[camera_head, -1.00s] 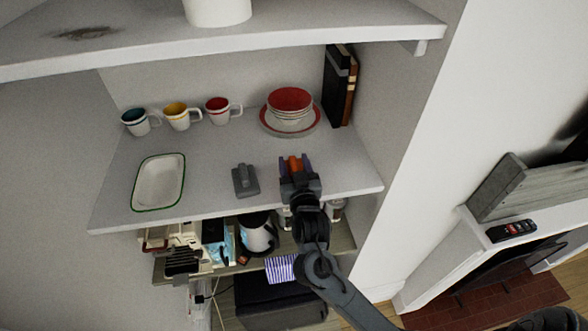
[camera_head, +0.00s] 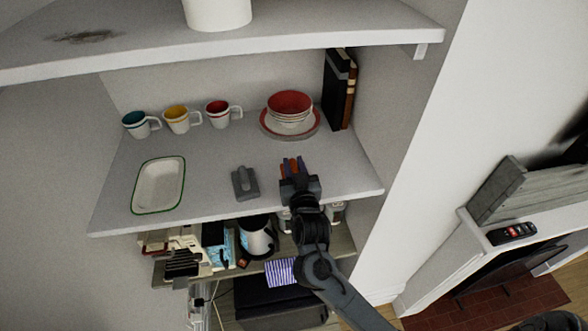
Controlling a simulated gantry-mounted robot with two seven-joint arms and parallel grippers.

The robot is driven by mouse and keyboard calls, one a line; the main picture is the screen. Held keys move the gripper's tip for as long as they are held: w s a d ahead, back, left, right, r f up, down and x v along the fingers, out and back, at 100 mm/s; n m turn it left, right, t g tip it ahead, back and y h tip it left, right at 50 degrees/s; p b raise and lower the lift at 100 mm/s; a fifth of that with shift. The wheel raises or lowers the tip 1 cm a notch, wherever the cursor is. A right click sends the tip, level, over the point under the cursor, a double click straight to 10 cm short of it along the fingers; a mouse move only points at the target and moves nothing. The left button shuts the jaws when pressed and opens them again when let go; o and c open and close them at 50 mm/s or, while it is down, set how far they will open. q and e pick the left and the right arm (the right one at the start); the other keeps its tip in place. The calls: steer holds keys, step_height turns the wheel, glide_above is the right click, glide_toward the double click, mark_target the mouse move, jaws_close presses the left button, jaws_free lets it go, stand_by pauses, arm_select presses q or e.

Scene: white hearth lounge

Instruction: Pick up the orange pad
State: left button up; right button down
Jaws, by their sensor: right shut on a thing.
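The orange pad (camera_head: 291,168) is on the right half of the middle white shelf, in front of the red bowls. My right gripper (camera_head: 293,170) reaches in from the lower right and is shut on the orange pad. Its fingers and wrist hide part of the pad, and I cannot tell whether the pad touches the shelf. My left gripper is not in view.
A grey object (camera_head: 245,184) lies just left of the gripper. A white dish (camera_head: 159,186) is farther left. Red bowls (camera_head: 290,106), dark books (camera_head: 336,88) and several cups stand behind. The upper shelf (camera_head: 330,45) overhangs; cluttered shelves lie below.

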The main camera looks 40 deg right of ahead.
mark_target(297, 166)
steer(key=shift+r, duration=0.5)
steer(key=r, duration=0.3)
steer(key=shift+s+d+r+b, duration=0.2)
steer(key=shift+s+d+b, duration=0.05)
steer(key=shift+b, duration=0.1)
steer(key=s+d+r+b, duration=0.1)
steer(key=s+d+r, duration=0.5)
steer(key=s, duration=0.2)
steer(key=shift+s+d+r, duration=0.25)
steer(key=shift+s+d, duration=0.05)
steer(key=shift+d, duration=0.1)
steer(key=c, duration=1.6)
jaws_free()
steer(key=shift+c, duration=1.1)
steer(key=shift+a, duration=0.1)
